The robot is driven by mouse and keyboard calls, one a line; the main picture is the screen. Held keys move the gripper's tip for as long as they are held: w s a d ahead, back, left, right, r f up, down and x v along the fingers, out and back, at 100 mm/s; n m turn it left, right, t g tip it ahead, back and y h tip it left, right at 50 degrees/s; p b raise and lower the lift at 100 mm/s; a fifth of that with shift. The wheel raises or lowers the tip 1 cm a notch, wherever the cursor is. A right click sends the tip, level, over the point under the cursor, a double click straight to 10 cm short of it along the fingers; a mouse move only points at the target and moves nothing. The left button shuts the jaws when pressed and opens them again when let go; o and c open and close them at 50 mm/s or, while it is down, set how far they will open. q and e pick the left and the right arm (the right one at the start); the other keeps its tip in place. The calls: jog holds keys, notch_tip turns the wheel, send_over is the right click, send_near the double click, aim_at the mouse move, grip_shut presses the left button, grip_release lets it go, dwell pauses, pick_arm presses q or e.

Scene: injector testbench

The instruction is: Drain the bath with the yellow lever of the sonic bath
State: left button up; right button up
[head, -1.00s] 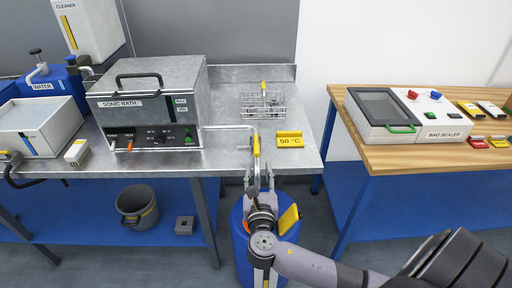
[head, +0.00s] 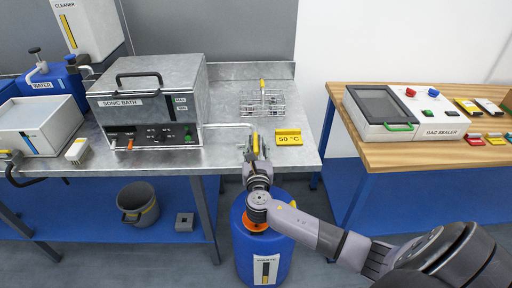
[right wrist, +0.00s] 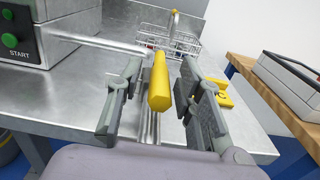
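The sonic bath (head: 150,104) is a grey metal box with a closed, handled lid on the steel bench. A drain pipe (head: 228,126) runs from its right side to the yellow lever (head: 256,142) near the bench's front edge. In the right wrist view the yellow lever (right wrist: 159,82) stands between the two fingers of my right gripper (right wrist: 158,105), with gaps visible on both sides. The right gripper is open around it; the head view shows this gripper (head: 253,150) largely end-on at the lever. My left gripper is not in view.
A blue waste drum (head: 264,245) stands on the floor below the lever. A wire basket (head: 262,104) and a yellow 50 °C block (head: 289,137) sit on the bench nearby. A wooden table with the bag sealer (head: 405,113) is to the right, across a gap.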

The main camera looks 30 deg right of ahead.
grip_shut()
dwell(0.7)
